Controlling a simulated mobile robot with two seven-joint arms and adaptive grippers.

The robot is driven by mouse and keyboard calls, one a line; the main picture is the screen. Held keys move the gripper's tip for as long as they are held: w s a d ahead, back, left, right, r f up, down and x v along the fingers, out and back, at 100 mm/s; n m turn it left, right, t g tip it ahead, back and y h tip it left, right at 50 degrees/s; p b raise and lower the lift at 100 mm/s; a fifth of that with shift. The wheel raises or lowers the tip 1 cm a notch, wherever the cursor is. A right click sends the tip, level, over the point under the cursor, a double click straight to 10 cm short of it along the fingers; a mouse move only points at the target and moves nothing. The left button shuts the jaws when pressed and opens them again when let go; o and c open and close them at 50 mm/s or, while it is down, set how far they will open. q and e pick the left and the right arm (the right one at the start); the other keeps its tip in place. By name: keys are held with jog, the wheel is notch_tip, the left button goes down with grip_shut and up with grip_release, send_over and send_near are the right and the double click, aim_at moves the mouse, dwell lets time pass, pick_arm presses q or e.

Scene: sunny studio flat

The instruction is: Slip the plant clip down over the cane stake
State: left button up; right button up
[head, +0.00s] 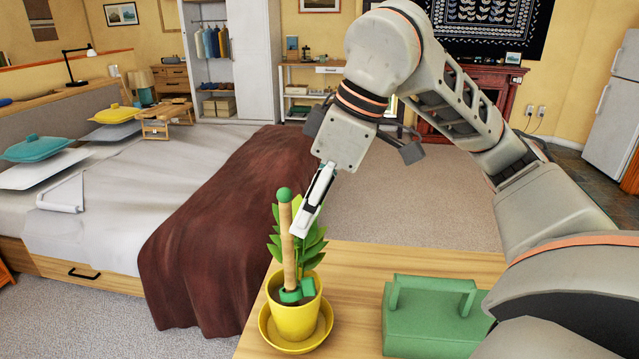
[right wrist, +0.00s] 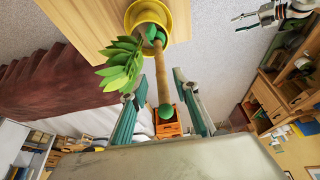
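The cane stake (head: 289,245), tan with a green ball on top, stands upright in a yellow pot (head: 294,317) with a leafy plant. The green plant clip (head: 291,296) sits low at the stake's foot near the pot rim and appears to be around the stake. It also shows in the right wrist view (right wrist: 157,43), partly hidden by the stake. My right gripper (head: 303,226) is by the upper stake, above the clip. In the right wrist view its fingers (right wrist: 168,86) are apart, with the stake between them and nothing gripped. A grey gripper-like part, likely my left gripper (right wrist: 270,12), shows at the top right.
The pot stands in a yellow saucer (head: 267,333) on a wooden table (head: 350,262). A green box with a handle (head: 430,325) is to the right on the table. A bed with a brown blanket (head: 205,225) stands beyond at left.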

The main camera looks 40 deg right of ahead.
jog(key=v, duration=1.1)
jog(key=shift+r, duration=0.15)
jog(key=shift+s, duration=0.1)
dwell(0.5)
